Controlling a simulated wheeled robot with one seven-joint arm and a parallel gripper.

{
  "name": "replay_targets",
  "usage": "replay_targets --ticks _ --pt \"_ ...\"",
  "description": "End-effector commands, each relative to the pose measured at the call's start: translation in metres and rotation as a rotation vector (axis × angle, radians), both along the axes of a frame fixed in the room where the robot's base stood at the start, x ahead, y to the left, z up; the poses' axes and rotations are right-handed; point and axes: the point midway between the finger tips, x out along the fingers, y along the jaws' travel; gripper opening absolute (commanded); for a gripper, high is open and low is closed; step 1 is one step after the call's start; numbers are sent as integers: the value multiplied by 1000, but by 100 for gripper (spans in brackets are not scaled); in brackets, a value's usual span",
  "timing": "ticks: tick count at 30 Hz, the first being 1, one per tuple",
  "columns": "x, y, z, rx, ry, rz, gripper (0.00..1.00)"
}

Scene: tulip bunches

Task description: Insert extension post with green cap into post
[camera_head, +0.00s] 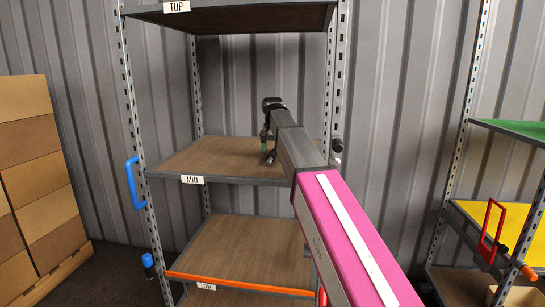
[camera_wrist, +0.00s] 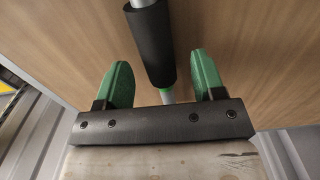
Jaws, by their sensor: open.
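In the wrist view, the two green fingers of my gripper (camera_wrist: 163,72) are open, one on each side of a black cylindrical sleeve (camera_wrist: 151,42). Gaps show between the sleeve and both fingers. A light grey rod shows at both ends of the sleeve, with a narrow green band (camera_wrist: 165,88) at its lower end; this looks like the extension post with the green cap. In the head view, my gripper (camera_head: 268,143) is over the MID shelf (camera_head: 215,160), beside a small dark cylinder (camera_head: 271,157). I cannot tell which post is the receiving one.
The TOP shelf (camera_head: 230,17) is above my arm and the LOW shelf (camera_head: 240,250) below. Metal uprights flank them. A blue handle (camera_head: 138,185) and a blue-capped cylinder (camera_head: 148,262) are at the left. Boxes (camera_head: 30,160) stand far left; another rack (camera_head: 455,170) stands right.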

Motion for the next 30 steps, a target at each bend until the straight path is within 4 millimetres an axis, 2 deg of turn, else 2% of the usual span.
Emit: replay_targets --ticks 3,10,15,16,26,30 --pt "-1 0 -12 0 0 0 63" --pt "0 0 -14 0 -1 0 63" --pt "0 0 -13 0 -1 0 7" --pt "0 0 -13 0 -1 0 5" --pt "0 0 -11 0 -1 0 5" --pt "0 0 -4 1 -1 0 5"
